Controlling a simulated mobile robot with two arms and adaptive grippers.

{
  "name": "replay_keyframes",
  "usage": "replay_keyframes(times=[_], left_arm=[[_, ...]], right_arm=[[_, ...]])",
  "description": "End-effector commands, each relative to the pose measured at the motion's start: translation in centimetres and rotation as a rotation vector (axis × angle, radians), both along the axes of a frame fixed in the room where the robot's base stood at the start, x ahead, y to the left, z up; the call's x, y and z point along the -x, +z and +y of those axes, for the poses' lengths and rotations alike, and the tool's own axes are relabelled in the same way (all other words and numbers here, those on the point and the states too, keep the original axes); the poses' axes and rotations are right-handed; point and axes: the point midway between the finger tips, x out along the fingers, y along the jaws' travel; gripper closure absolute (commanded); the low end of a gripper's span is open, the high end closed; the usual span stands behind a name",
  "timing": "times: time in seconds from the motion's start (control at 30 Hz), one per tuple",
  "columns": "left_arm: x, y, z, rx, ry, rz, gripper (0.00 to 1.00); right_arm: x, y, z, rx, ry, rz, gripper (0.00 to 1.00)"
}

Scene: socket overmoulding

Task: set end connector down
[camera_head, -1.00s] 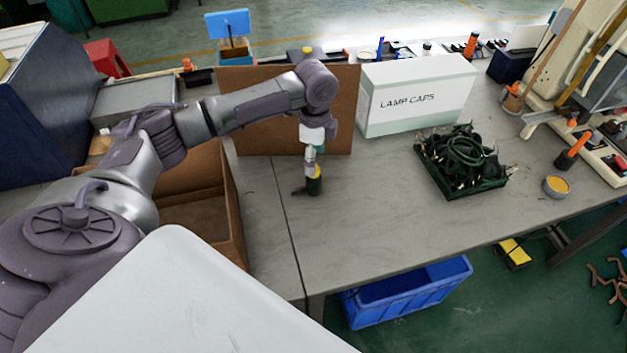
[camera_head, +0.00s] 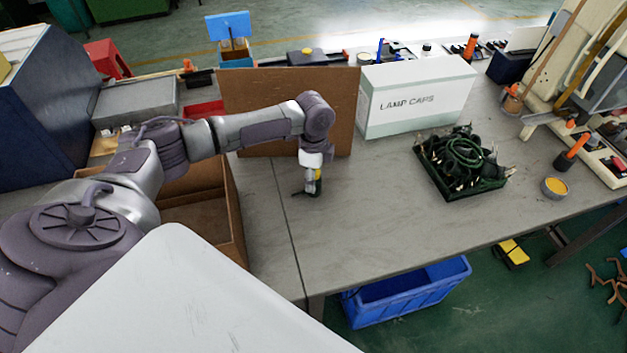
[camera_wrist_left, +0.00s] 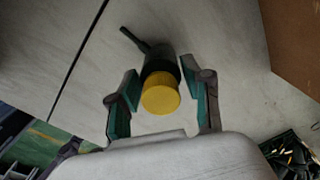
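The end connector (camera_wrist_left: 162,77) has a dark body, a yellow round cap and a short black cable. In the head view the connector (camera_head: 318,176) stands on the grey table (camera_head: 380,220), its cable lying to the left. My left gripper (camera_wrist_left: 160,88) points down over it, one green-padded finger on each side. The gripper partly hides the connector in the head view. My right gripper is not in view.
A cardboard panel (camera_head: 285,90) stands behind my gripper, next to a white "LAMP CAPS" box (camera_head: 420,97). An open cardboard box (camera_head: 236,215) is at left. A green tray (camera_head: 447,186) of dark cabled parts lies right. The table between is clear.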

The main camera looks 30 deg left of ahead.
Motion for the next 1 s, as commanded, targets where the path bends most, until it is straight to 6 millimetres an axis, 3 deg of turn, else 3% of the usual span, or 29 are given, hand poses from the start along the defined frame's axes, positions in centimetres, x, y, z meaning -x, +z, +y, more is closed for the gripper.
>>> replay_keyframes(times=[0.03,0.2,0.27,0.57,0.8,1.0], left_arm=[[0.0,0.0,0.0,0.000,0.000,0.000,0.64],[0.0,0.0,0.0,0.000,0.000,0.000,0.93],[0.0,0.1,0.0,0.001,0.000,-0.001,0.99],[-0.1,0.6,0.0,0.001,0.000,-0.003,0.99],[-0.2,3.9,0.0,0.002,0.000,-0.005,0.99],[-2.6,6.5,-3.9,0.005,-0.004,-0.007,0.99]], right_arm=[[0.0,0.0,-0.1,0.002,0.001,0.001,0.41],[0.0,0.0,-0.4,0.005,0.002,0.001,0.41],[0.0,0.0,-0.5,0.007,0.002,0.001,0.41],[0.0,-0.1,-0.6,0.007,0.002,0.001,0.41],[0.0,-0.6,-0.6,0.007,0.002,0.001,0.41],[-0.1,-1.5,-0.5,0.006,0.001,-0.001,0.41]])
